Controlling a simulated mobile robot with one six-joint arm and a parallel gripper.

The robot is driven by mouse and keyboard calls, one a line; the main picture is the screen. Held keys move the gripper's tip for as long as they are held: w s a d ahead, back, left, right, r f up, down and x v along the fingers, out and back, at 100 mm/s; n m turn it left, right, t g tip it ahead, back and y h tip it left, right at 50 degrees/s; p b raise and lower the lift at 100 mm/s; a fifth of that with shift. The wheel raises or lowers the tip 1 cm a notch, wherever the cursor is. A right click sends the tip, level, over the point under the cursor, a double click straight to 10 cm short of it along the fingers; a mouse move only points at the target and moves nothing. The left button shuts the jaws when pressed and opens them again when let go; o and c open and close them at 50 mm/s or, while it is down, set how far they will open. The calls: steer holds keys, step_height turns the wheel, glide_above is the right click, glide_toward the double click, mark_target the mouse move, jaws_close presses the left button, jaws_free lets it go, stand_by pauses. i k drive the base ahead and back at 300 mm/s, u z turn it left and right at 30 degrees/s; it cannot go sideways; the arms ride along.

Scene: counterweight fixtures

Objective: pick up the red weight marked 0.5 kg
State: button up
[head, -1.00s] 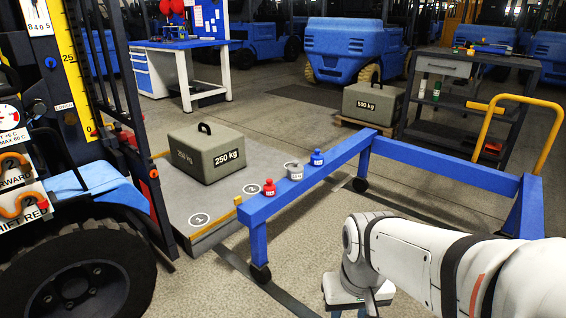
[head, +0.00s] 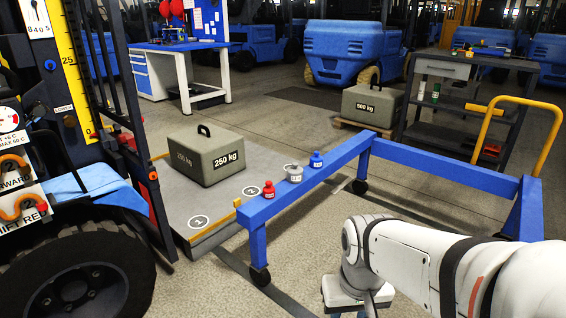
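A small red weight (head: 269,189) stands upright on the blue rail (head: 310,180), nearest its left front end. Its marking is too small to read. A larger grey weight (head: 294,173) and a blue weight (head: 316,160) stand in a row behind it on the same rail. My white arm comes in from the lower right, and its wrist is right of and nearer than the red weight. My gripper is below the wrist and mostly cut off by the bottom edge, so its fingers cannot be made out. Nothing visible touches the red weight.
A 250 kg block (head: 207,157) sits on a grey platform (head: 199,212) left of the rail. A forklift with a large wheel (head: 75,275) fills the left. The floor inside the blue frame is clear.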

mark_target(269, 191)
steer(key=u, duration=0.2)
steer(key=i, duration=1.65)
steer(key=u, duration=0.65)
